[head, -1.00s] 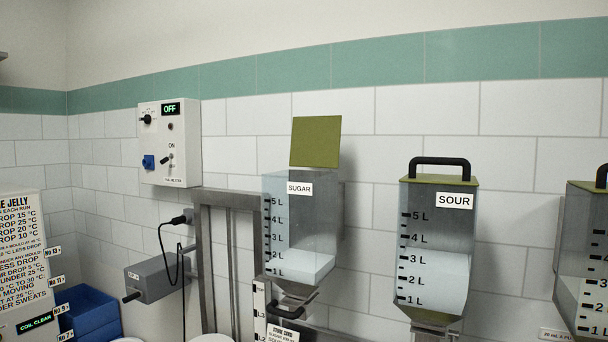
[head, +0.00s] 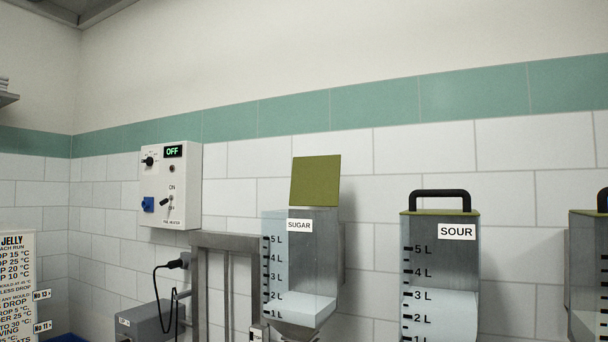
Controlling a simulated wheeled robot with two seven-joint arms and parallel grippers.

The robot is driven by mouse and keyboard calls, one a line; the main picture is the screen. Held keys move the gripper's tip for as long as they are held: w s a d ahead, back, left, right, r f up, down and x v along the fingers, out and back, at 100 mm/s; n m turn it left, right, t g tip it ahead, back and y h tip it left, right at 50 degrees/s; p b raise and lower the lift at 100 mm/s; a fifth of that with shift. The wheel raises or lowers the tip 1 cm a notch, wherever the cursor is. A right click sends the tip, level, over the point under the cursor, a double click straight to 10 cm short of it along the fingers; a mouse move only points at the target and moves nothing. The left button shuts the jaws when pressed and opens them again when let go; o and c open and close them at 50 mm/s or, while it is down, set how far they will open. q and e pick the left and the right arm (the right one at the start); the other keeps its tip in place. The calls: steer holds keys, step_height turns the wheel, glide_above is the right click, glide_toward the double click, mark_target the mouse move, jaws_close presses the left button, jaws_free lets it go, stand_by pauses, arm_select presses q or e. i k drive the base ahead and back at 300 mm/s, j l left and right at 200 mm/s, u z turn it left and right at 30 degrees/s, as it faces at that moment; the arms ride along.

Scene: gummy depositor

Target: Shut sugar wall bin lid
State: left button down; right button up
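The sugar bin (head: 301,262) is a clear wall-mounted container with a SUGAR label and a litre scale. A low layer of white contents lies at its bottom, near the 1 L mark. Its olive-green lid (head: 315,181) stands raised at the back, nearly upright, so the bin is open at the top. Neither of my grippers shows in the head view.
The sour bin (head: 440,276) stands to the right with its green lid down and a black handle on top. Another bin (head: 590,262) is cut off at the right edge. A control box (head: 170,187) reading OFF, a metal frame (head: 228,241) and a grey motor-like unit (head: 145,318) are left.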

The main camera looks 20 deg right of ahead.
mark_target(315, 180)
steer(key=i+j+z, duration=0.15)
steer(key=z, duration=0.75)
steer(key=i+j+z, duration=0.15)
steer(key=j, duration=0.15)
steer(key=i+j+z, duration=0.2)
steer(key=j, duration=0.15)
steer(key=i+j+z, duration=0.15)
steer(key=j, duration=0.2)
steer(key=j+z, duration=0.2)
steer(key=j, duration=0.15)
steer(key=i+j, duration=0.1)
steer(key=j, duration=0.35)
steer(key=i+j, duration=0.15)
steer(key=j, duration=0.25)
